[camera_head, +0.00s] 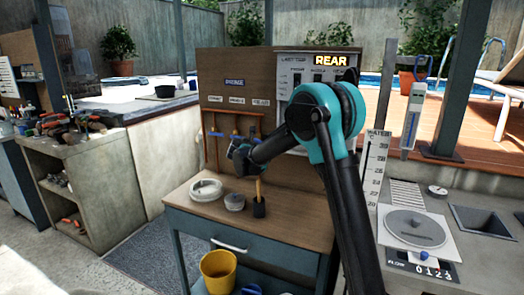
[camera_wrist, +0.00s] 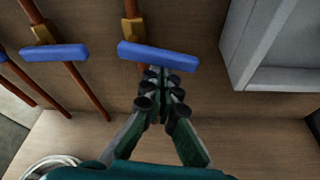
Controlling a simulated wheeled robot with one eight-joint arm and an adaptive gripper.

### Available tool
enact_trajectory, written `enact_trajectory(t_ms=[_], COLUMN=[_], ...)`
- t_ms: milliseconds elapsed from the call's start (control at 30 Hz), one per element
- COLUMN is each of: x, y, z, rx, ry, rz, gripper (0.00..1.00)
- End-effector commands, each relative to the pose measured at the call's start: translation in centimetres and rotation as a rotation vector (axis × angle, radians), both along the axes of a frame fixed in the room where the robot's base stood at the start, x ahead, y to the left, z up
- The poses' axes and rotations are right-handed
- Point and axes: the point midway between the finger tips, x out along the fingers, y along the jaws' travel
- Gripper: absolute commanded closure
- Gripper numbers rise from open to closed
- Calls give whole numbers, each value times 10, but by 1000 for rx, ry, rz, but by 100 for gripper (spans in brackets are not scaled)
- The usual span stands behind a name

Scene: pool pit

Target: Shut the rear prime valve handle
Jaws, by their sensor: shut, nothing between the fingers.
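Blue lever handles sit on brass valves on copper pipes on the wooden board. The rightmost handle (camera_wrist: 158,55), apparently the rear one, lies across its pipe, its right end slightly lower. My gripper (camera_wrist: 160,78) is shut and empty, its fingertips at this handle's lower edge; I cannot tell whether they touch. The middle handle (camera_wrist: 55,53) also lies crosswise, and a third (camera_wrist: 2,55) is cut off at the left edge. In the head view my gripper (camera_head: 240,155) is in front of the pipes, and the lit REAR sign (camera_head: 331,60) shows above.
A grey box (camera_wrist: 270,45) juts out right of the valves. A yellow bucket (camera_head: 219,271) stands lower down.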

Motion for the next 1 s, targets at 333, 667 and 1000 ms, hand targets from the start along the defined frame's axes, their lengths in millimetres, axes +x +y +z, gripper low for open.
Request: enact_trajectory(t_ms=[333, 667, 1000], x=[0, 7, -47], y=[0, 0, 15], z=[-2, -39, -20], rx=[0, 1, 0], ry=[0, 0, 0], rz=[0, -5, -2], gripper=[100, 100, 100])
